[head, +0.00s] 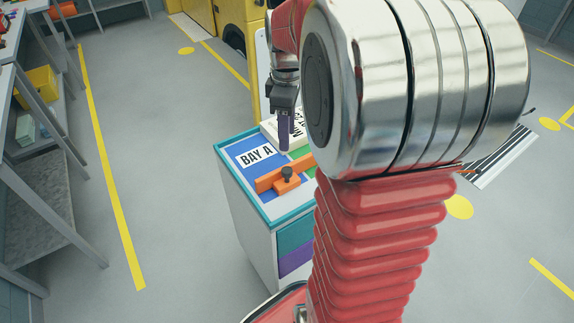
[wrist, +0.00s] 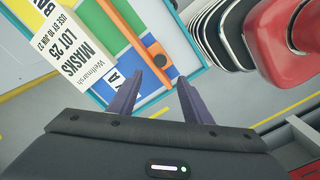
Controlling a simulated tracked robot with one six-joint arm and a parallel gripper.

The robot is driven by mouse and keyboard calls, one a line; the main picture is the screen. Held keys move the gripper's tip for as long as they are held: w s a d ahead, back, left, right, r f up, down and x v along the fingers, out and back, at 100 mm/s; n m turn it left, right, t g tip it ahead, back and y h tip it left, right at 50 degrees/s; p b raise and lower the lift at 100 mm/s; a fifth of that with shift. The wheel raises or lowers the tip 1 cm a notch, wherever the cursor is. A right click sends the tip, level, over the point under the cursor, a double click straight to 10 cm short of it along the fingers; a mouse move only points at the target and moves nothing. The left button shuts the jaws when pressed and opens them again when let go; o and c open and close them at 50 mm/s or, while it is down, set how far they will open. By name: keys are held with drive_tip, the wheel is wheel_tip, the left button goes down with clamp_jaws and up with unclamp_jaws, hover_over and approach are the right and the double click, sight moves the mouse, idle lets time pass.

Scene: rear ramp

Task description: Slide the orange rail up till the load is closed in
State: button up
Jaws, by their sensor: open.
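The orange rail (head: 268,181) lies across the cart's top next to the "BAY A" label, with a small orange block and a dark knob (head: 288,173) on it. In the wrist view the rail (wrist: 122,30) runs slantwise, with the knob (wrist: 160,61) near its lower end. The load, a white printed box (wrist: 62,50) marked "MASKS LOT 25", lies on the coloured top; in the head view it (head: 271,131) shows partly behind my gripper (head: 284,148). My gripper's purple fingers are apart and empty in the wrist view (wrist: 159,80), near the knob. A gap shows between the box and the rail.
The cart top (head: 226,143) has a teal rim and blue and green areas; my arm hides its right part. Shelving (head: 50,180) stands at the left and a yellow vehicle (head: 232,15) behind. Open grey floor lies left of the cart.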

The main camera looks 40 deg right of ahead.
sight(287, 170)
wheel_tip(287, 170, down, 13)
idle(0.6)
drive_tip(key=shift+c, duration=0.6)
clamp_jaws()
